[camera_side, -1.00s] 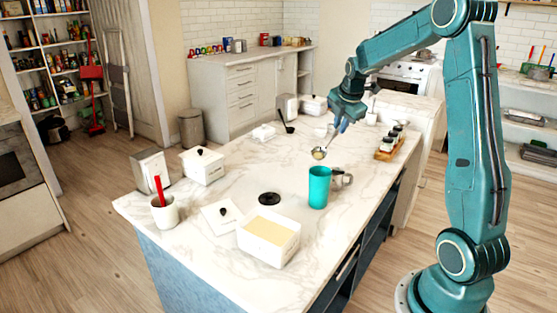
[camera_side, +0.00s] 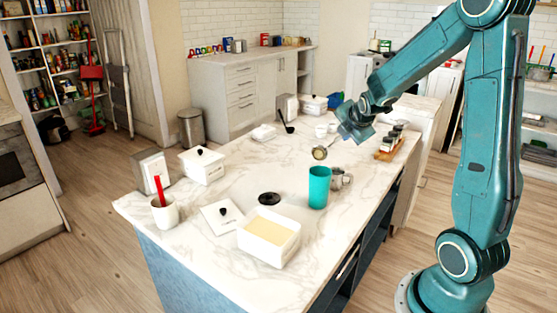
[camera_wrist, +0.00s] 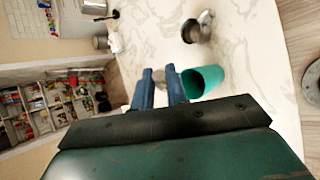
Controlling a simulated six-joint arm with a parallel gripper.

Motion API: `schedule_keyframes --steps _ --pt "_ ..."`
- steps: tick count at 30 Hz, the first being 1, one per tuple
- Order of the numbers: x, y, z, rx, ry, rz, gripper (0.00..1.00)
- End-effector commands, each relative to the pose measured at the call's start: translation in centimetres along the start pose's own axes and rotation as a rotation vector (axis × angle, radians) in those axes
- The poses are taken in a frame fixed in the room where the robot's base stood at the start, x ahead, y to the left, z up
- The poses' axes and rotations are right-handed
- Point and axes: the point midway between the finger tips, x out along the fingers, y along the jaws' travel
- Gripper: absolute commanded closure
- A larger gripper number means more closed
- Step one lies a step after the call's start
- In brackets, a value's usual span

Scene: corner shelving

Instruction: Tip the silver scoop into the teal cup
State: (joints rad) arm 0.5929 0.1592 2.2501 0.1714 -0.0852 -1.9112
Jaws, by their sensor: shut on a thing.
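The teal cup (camera_side: 319,188) stands upright on the marble counter. It also shows in the wrist view (camera_wrist: 205,80), just right of my fingers. My gripper (camera_side: 350,130) is shut on the handle of the silver scoop (camera_side: 320,153). The scoop's bowl hangs in the air above the cup, apart from its rim. The bowl is tilted, its face turned towards the side camera, with something tan in it. In the wrist view my blue fingers (camera_wrist: 159,86) point away from the camera, and the scoop is mostly hidden between them.
A metal mug (camera_side: 341,179) stands right beside the cup. In front are an open white container (camera_side: 269,240) with tan contents, its lid (camera_side: 221,217) and a black disc (camera_side: 269,198). A wooden tray of jars (camera_side: 390,148) is at the right edge.

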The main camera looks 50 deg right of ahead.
Motion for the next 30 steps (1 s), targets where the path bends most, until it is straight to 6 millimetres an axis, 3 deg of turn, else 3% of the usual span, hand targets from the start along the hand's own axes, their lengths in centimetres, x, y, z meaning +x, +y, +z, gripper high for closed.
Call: schedule_keyframes --steps 30 --pt "-0.9 -3.3 -1.9 -0.001 -0.156 0.271 1.00"
